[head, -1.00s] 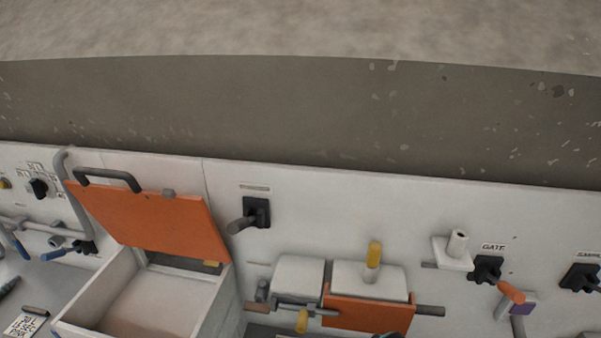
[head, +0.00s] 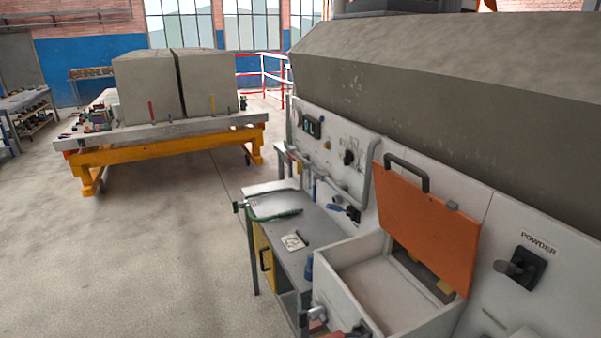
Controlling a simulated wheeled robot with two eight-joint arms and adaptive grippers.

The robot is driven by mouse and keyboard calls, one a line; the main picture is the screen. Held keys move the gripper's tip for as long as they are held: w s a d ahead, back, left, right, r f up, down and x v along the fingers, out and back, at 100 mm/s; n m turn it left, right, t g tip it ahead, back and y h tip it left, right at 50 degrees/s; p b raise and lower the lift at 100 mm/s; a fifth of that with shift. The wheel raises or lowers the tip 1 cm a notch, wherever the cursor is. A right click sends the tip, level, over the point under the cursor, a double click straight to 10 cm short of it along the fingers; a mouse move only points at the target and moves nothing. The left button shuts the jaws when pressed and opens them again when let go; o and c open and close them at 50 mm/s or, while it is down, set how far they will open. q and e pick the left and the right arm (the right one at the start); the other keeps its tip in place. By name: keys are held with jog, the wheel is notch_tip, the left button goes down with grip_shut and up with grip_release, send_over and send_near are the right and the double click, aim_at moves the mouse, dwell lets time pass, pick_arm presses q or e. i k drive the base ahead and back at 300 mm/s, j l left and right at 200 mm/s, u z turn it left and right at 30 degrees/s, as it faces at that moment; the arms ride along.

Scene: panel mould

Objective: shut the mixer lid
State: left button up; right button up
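The mixer lid (head: 425,223) is an orange panel with a dark grey bar handle (head: 407,171) at its top left edge. It stands open, raised and leaning back at the rear of a white open-topped box (head: 377,285), which I take to be the mixer. The inside of the box shows pale and looks empty. Neither gripper can be made out in the head view. A small dark and grey part at the bottom edge near the box is too unclear to name.
A grey side table (head: 293,226) with a green-handled tool and a white label card stands left of the box. A black POWDER knob (head: 521,266) is on the white panel at right. A yellow-framed workbench (head: 165,150) with grey blocks stands at back left. The floor at left is clear.

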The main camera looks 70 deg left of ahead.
aim_at(443, 238)
jog(key=k+l+u, duration=0.15)
jog(key=u, duration=1.55)
